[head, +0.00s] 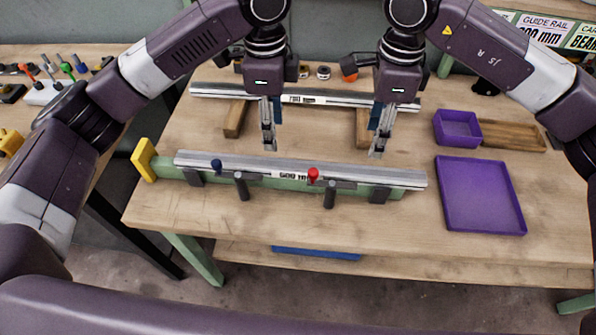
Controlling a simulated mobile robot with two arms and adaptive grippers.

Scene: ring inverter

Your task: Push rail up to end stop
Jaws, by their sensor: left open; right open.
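A silver rail (390,177) with a white label lies along a green fixture (165,172) on the bench. The yellow end stop (144,159) stands at the fixture's left end. The rail's left end looks short of the stop, with a gap between them. Two clamps, one with a blue knob (216,165) and one with a red knob (313,174), sit along the rail. My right gripper (377,152) is open, pointing down behind the rail's right part. Neither visibly holds anything.
A second rail (350,101) lies at the back on wooden blocks (236,118). A purple box (457,128), a wooden tray (512,135) and a flat purple tray (480,196) are at the right. The bench front (300,220) is clear.

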